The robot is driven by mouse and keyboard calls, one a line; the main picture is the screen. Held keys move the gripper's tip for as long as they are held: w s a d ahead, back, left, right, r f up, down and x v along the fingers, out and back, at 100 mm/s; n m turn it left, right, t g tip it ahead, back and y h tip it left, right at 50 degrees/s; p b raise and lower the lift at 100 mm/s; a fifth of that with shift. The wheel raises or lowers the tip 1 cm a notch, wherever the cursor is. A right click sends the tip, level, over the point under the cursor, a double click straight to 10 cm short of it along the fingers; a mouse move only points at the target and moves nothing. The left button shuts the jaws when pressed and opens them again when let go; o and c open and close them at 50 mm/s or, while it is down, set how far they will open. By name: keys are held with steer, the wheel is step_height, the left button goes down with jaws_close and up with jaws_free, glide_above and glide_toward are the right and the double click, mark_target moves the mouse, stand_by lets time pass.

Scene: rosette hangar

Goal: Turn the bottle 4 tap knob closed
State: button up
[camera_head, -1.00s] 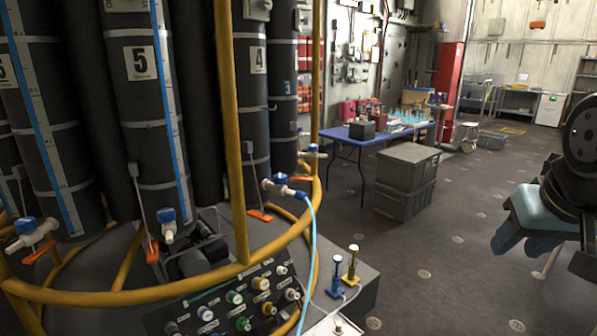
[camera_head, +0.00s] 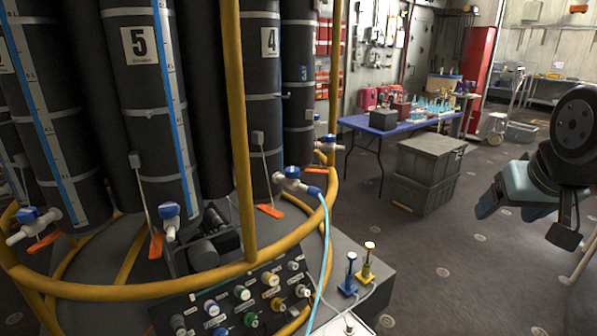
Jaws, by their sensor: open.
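Bottle 4 (camera_head: 262,105) is a tall dark cylinder with a "4" label, standing in the rack behind the yellow rail. Its tap (camera_head: 283,183) is white and sticks out to the right near the bottle's foot, with a blue knob (camera_head: 292,172) on top. A light blue hose (camera_head: 327,235) runs down from the tap's end. I cannot tell from the knob whether the tap is open or closed. My gripper (camera_head: 503,208), teal and dark, is at the right edge, open, with nothing seen in it. It is well apart from the tap, with free air between.
A yellow rail (camera_head: 200,281) rings the bottles, with a yellow upright (camera_head: 236,130) left of bottle 4. A control panel (camera_head: 250,303) and blue and yellow plungers (camera_head: 368,262) stand in front. Grey crates (camera_head: 426,178) and a blue table (camera_head: 385,131) are behind. Floor at right is clear.

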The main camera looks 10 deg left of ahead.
steer(key=w+a+f+n+t+y, duration=0.15)
steer(key=w+a, duration=0.35)
steer(key=w, duration=0.5)
steer(key=n+t+y, duration=0.4)
steer(key=n+y, duration=0.3)
steer(key=y, duration=0.5)
glide_toward(296, 172)
steer(key=shift+h, duration=0.25)
steer(key=x, duration=1.1)
steer(key=shift+w+a, duration=0.25)
steer(key=shift+a, duration=0.1)
steer(key=shift+c, duration=0.2)
steer(key=c, duration=0.9)
